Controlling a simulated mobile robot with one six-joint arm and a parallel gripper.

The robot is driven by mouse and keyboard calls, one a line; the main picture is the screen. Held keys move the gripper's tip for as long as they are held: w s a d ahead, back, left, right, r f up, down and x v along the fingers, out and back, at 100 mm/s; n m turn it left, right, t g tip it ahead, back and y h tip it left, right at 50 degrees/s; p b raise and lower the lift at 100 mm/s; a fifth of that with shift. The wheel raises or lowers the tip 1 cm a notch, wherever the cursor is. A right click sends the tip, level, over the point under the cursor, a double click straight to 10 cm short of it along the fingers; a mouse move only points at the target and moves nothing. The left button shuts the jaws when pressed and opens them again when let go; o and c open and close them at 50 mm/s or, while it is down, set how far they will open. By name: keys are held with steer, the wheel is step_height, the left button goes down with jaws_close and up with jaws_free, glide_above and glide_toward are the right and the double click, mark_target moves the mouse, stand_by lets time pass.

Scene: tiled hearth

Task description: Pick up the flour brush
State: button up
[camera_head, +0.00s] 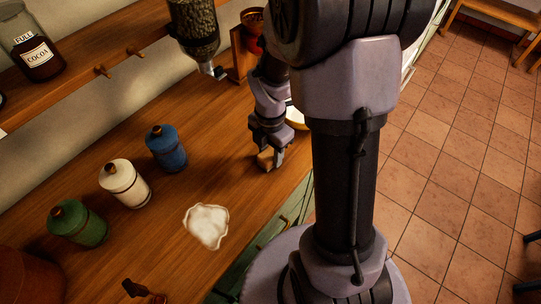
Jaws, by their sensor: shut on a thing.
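The flour brush (265,160) is a small tan, wooden-looking thing at the right part of the counter, near its front edge. My gripper (270,152) points down and is shut on it. Only a small part of the brush shows below and beside the fingers; the rest is hidden by them. I cannot tell whether the brush touches the counter. A white patch of flour (206,226) lies on the counter to the lower left of my gripper.
Blue (166,148), white (124,184) and green (78,223) canisters stand along the wooden counter (180,275). A pale bowl (296,117) is partly hidden close behind my gripper. A grain dispenser (195,28) hangs above. A cocoa jar (36,50) sits on the shelf.

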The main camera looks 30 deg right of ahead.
mark_target(271, 153)
jaws_close()
step_height(271, 153, up, 4)
steer(key=p, duration=0.3)
steer(key=shift+r, duration=0.1)
steer(key=s+d+b, duration=0.1)
steer(key=s+b, duration=0.6)
steer(key=s, duration=0.9)
steer(key=shift+d+r, duration=0.25)
steer(key=shift+r, duration=0.15)
